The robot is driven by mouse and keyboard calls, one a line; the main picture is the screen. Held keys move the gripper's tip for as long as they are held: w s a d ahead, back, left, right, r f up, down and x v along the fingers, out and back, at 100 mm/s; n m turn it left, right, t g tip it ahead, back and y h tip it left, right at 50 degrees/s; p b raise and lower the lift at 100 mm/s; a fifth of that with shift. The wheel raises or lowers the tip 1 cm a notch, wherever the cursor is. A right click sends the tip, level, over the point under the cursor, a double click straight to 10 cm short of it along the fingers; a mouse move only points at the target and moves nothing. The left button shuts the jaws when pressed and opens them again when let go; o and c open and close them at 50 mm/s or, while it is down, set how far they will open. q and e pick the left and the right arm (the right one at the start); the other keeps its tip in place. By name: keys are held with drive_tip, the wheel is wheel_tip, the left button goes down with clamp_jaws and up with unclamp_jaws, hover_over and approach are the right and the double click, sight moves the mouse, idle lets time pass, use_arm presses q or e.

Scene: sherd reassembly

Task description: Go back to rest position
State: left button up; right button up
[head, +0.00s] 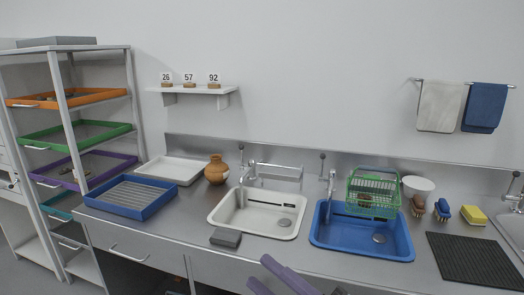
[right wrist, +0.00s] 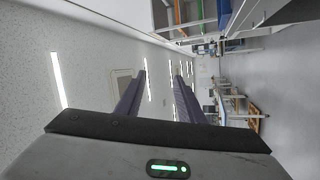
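My right gripper (head: 259,271) shows at the bottom edge of the head view, in front of the counter, with only its purple fingers visible. In the right wrist view the two fingers of the gripper (right wrist: 161,76) stand apart with nothing between them, so it is open and empty. The wrist camera looks out over the room, with ceiling lights and distant furniture. My left gripper is not in view.
A steel counter (head: 160,225) carries a white sink (head: 222,217), a blue sink (head: 335,242), a grey block (head: 225,237), an orange-brown jar (head: 216,170), a blue tray (head: 131,197) and a green rack (head: 373,185). A shelf unit (head: 139,105) with coloured trays stands left.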

drive_tip(key=d+f+m+t+h, duration=0.2)
drive_tip(key=d+f+m+h, duration=0.15)
drive_tip(key=f+m, duration=0.25)
drive_tip(key=d+f+m+t+h, duration=0.1)
drive_tip(key=d+f+m+h, duration=0.1)
drive_tip(key=f+m+h, duration=0.35)
drive_tip(key=s+d+f+m+g+h, duration=0.3)
drive_tip(key=s+d+f+m, duration=0.2)
drive_tip(key=s+f, duration=0.5)
drive_tip(key=s+d+f+m+g+h, duration=0.3)
drive_tip(key=s+d+f+m+g, duration=0.1)
drive_tip(key=s+f, duration=0.6)
wheel_tip(320, 180, down, 4)
drive_tip(key=shift+d+r+m, duration=0.1)
drive_tip(key=shift+d+m, duration=0.45)
drive_tip(key=shift+m, duration=0.5)
drive_tip(key=shift+d+r, duration=0.1)
